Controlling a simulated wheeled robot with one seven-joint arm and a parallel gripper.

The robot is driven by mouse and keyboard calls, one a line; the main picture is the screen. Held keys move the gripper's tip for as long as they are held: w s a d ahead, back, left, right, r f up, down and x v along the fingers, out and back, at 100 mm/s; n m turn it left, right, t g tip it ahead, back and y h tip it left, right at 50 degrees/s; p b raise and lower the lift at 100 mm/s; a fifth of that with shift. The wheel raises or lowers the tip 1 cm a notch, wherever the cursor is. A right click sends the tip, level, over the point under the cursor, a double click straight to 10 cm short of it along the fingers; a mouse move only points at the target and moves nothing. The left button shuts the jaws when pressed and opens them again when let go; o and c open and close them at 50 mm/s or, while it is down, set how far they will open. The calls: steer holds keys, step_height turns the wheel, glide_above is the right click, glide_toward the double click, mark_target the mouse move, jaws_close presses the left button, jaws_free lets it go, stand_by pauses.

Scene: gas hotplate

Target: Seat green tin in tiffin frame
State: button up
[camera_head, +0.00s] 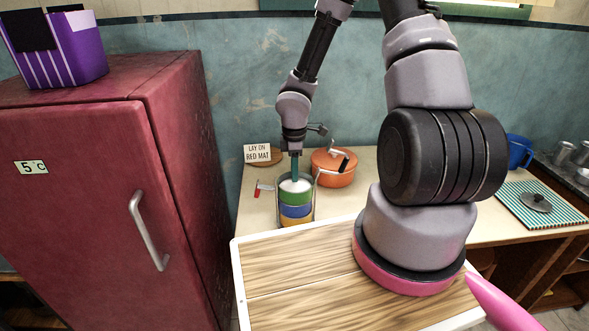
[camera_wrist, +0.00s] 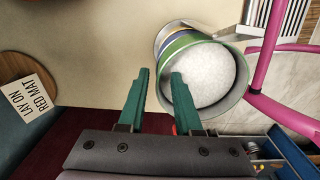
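The green tin (camera_head: 295,197) is the top one of a stack, with a blue tin (camera_head: 295,211) and an orange-yellow tin (camera_head: 297,222) under it. It looks upright, and white contents fill its top. Thin grey uprights of the tiffin frame (camera_head: 315,190) stand around the stack. In the wrist view the green tin (camera_wrist: 176,43) shows its open mouth and white contents. My gripper (camera_wrist: 161,72) has teal fingers spread apart at its rim, one overlapping the mouth and one outside the wall. Whether they touch it I cannot tell. My gripper (camera_head: 295,178) comes down from above in the head view.
An orange pot (camera_head: 333,170) stands just right of the stack. A round board and a "LAY ON RED MAT" sign (camera_head: 257,153) are behind left. A small red object (camera_head: 259,190) lies to the left. The red fridge (camera_head: 80,200) borders the left side; counter (camera_head: 364,200) shows right of the stack.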

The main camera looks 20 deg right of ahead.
steer(key=s+d+r+m+t+h, duration=0.1)
steer(key=s+d+r+m, duration=0.15)
steer(key=r, duration=0.65)
steer(key=s+d+r+m, duration=0.1)
steer(key=r+m, duration=0.2)
steer(key=r, duration=0.6)
steer(key=s+d+r+m+t+h, duration=0.1)
steer(key=d+r+m, duration=0.15)
steer(key=r, duration=0.65)
steer(key=s+a+r+m+t+y, duration=0.2)
steer(key=s+r+m+t+y, duration=0.2)
steer(key=s+r+m, duration=0.7)
step_height(320, 180, up, 5)
steer(key=shift+s+f+m+t, duration=0.2)
steer(key=shift+s+m+t, duration=0.25)
steer(key=shift+s, duration=0.2)
